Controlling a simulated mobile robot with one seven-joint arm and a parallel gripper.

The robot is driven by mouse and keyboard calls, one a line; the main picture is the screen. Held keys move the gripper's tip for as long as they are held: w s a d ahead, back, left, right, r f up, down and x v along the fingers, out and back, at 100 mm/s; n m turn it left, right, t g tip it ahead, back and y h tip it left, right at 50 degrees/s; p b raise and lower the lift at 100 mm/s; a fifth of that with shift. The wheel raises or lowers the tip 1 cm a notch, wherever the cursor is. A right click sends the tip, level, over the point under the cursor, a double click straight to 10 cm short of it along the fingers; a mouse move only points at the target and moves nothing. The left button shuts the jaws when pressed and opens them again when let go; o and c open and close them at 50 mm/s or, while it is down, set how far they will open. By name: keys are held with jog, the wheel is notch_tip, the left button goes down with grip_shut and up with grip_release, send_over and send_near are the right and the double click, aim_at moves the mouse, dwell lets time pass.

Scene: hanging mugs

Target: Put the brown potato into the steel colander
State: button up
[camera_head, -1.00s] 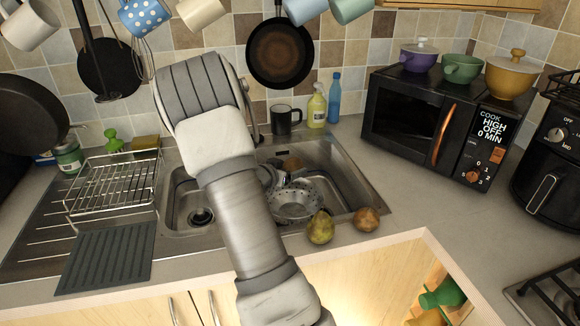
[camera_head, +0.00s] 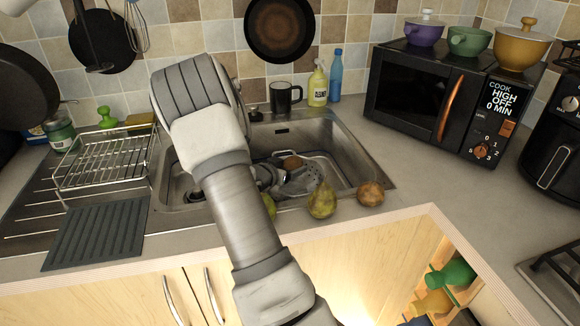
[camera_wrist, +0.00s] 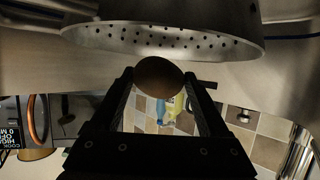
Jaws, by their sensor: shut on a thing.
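The brown potato (camera_head: 292,163) is between the fingertips of my gripper (camera_head: 272,177), which is shut on it. In the wrist view the potato (camera_wrist: 158,77) sits between the two dark fingers (camera_wrist: 160,90), overlapping the colander's rim. The steel colander (camera_head: 318,173) stands in the sink, partly hidden by my gripper. Its perforated wall fills the top of the wrist view (camera_wrist: 165,42), which looks upside down. The potato appears at or above the colander's rim; I cannot tell if it touches.
A pear (camera_head: 322,200), a brown round item (camera_head: 370,193) and another green item (camera_head: 269,205) lie at the sink's front edge. A dish rack (camera_head: 105,162) stands left. A black mug (camera_head: 285,98) and bottles (camera_head: 318,85) stand behind the sink.

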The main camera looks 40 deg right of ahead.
dwell(0.3)
jog(key=o, duration=1.4)
jog(key=shift+c, duration=0.2)
notch_tip(320, 180, up, 5)
jog(key=shift+f+p, duration=0.15)
jog(key=shift+p, duration=0.7)
jog(key=s+d+r, duration=0.4)
jog(key=s+r, duration=0.2)
jog(key=s, duration=0.5)
jog(key=shift+r, duration=0.2)
